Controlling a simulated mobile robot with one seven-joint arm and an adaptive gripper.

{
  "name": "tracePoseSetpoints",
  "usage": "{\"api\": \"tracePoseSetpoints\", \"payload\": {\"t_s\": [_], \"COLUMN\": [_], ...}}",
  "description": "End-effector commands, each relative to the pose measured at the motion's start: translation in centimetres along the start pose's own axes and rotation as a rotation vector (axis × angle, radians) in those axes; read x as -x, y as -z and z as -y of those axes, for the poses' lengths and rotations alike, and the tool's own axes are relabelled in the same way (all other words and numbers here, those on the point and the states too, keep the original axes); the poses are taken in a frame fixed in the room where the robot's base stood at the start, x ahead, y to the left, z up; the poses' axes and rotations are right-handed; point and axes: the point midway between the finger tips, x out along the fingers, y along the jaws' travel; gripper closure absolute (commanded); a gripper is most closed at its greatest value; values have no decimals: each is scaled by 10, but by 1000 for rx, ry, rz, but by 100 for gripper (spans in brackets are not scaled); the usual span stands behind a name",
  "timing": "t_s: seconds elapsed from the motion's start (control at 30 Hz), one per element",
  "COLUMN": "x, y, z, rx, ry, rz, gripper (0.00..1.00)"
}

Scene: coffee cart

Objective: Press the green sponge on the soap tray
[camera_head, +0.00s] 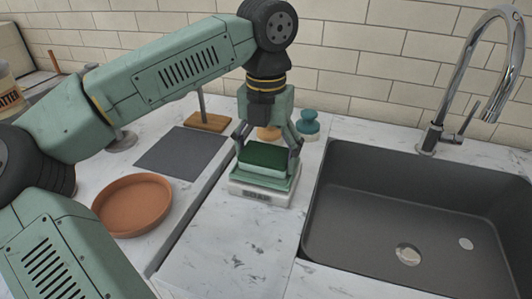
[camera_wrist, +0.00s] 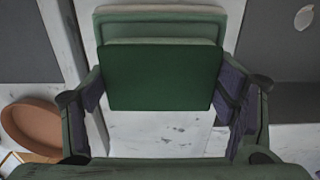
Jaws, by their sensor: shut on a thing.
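The green sponge (camera_head: 264,156) has a dark green top and a paler green lower part. My gripper (camera_head: 267,148) points down and is shut on the sponge, one finger at each side. The soap tray (camera_head: 258,196) is a pale block with lettering on its front and a green upper face. The sponge is over the tray, very low; I cannot tell whether it touches. In the wrist view the sponge (camera_wrist: 165,78) fills the middle between my fingers, and the tray (camera_wrist: 160,12) shows beyond it. The sponge's underside is hidden.
A dark sink (camera_head: 400,215) with a chrome faucet (camera_head: 480,70) lies to the right. A terracotta dish (camera_head: 132,205) and a grey mat (camera_head: 180,152) lie to the left. A teal knobbed object (camera_head: 308,122) and a wooden-based stand (camera_head: 208,122) are behind. Counter in front of the tray is clear.

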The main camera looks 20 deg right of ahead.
Motion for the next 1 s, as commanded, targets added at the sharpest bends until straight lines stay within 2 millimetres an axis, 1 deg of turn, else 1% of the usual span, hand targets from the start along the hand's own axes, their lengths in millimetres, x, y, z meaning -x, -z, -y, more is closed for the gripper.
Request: {"api": "tracePoseSetpoints", "payload": {"t_s": [0.03,0.1,0.7,1.0], "x": [8,14,61,62], "y": [0,0,0,0], "z": [0,0,0,0], "rx": [1,1,1,0], "ry": [-1,-1,0,0], "rz": [1,1,2,2], "gripper": [44,44,44,44]}}
